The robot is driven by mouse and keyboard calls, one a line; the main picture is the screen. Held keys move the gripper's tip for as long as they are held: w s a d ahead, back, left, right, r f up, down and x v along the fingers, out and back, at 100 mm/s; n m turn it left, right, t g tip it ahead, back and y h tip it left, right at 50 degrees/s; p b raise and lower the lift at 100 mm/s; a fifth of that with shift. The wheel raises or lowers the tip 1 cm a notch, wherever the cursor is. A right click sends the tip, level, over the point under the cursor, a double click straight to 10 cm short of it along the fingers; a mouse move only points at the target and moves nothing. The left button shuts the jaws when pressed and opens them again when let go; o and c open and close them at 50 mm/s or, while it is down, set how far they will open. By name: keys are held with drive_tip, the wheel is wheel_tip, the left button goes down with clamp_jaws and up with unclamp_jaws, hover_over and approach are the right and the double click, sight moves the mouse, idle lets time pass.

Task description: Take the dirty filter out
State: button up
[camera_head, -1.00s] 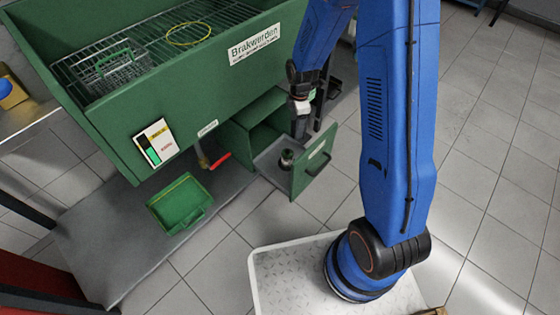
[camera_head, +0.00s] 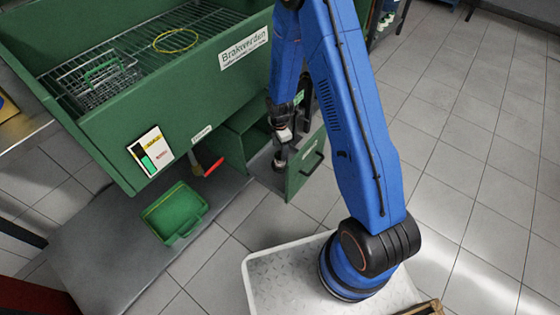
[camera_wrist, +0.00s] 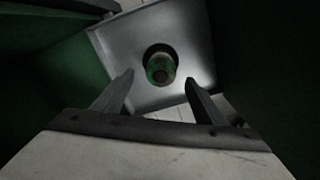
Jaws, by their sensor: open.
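The filter (camera_head: 280,162) is a small, dark, upright cylinder in the pulled-out drawer (camera_head: 305,168) of the green washing cabinet. In the wrist view the filter (camera_wrist: 160,70) looks greenish with a dark, dirty top, and it sits in a dark round opening in the grey drawer floor (camera_wrist: 203,60). My gripper (camera_head: 281,147) points down just above the filter. In the wrist view my gripper (camera_wrist: 158,86) has its two fingers spread, with the filter ahead of the gap between them. Nothing is held.
The drawer's green front with a handle stands close right of my gripper; the open cabinet bay (camera_head: 238,140) is to its left. Tiled floor is clear to the right.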

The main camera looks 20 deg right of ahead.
sight(280, 160)
drive_tip(key=shift+d+f, duration=0.1)
drive_tip(key=shift+f, duration=4.6)
drive_tip(key=c, duration=1.2)
